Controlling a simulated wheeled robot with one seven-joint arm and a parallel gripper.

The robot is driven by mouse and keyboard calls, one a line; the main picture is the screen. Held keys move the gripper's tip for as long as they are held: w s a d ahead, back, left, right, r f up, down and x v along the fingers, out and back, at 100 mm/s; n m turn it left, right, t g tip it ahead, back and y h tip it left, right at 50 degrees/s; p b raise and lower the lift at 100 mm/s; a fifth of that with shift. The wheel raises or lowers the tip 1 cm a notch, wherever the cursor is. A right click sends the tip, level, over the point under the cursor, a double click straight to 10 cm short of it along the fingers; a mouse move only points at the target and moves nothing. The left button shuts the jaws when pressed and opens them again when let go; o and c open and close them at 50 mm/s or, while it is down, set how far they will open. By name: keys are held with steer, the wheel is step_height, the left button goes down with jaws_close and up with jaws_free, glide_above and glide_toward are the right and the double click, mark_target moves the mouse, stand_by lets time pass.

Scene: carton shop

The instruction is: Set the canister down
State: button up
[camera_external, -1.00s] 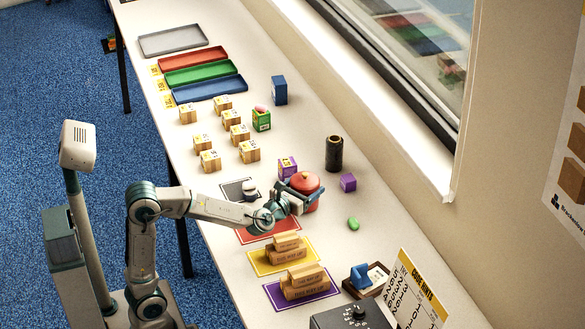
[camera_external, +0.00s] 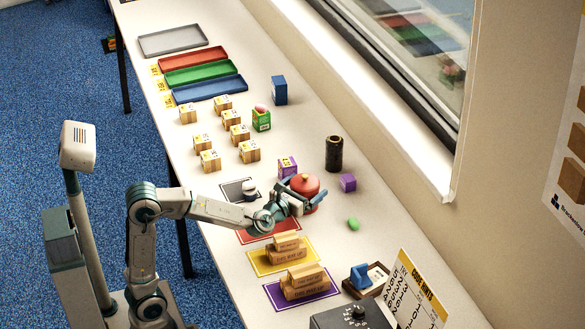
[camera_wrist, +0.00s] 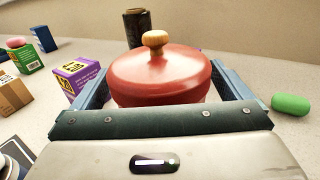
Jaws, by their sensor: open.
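The canister (camera_external: 305,184) is red with a domed lid and a wooden knob. It stands upright at the right of the table, and in the wrist view the red canister (camera_wrist: 160,78) fills the space between my fingers. My gripper (camera_external: 304,194) is open, with one finger on each side of the canister. In the wrist view my blue fingers (camera_wrist: 163,88) flank it, apart from its sides as far as I can tell.
Red (camera_external: 256,235), yellow (camera_external: 258,262) and purple mats lie in front, with wooden blocks (camera_external: 287,249) on some.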

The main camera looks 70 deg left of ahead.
steer(key=v, duration=1.2)
steer(key=shift+r+p, duration=0.1)
steer(key=shift+p, duration=0.2)
